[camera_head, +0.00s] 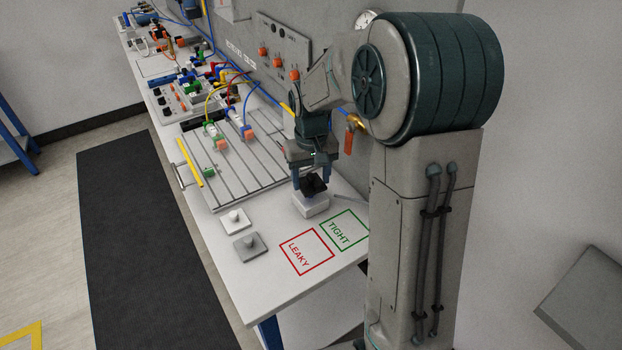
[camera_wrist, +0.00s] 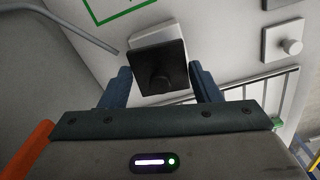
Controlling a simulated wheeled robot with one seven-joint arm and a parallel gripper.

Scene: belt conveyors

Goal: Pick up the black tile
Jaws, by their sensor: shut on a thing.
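The black tile (camera_head: 314,186) is a dark square plate with a round knob. It sits just above a white block (camera_head: 311,206) near the wall side of the bench. My gripper (camera_head: 312,175) points down over it, with its blue fingers at the tile. In the wrist view the tile (camera_wrist: 150,54) lies between the two fingers of my gripper (camera_wrist: 160,76), one on each side, and I am shut on it. The tile hides part of the white block behind it. I cannot tell whether tile and block still touch.
A white tile (camera_head: 236,221) and a grey tile (camera_head: 249,247) with knobs lie on the bench. Red LEAKY (camera_head: 306,251) and green TIGHT (camera_head: 344,230) squares are empty. A slotted plate (camera_head: 226,176) with fittings and hoses is at the left; the wall stands close behind.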

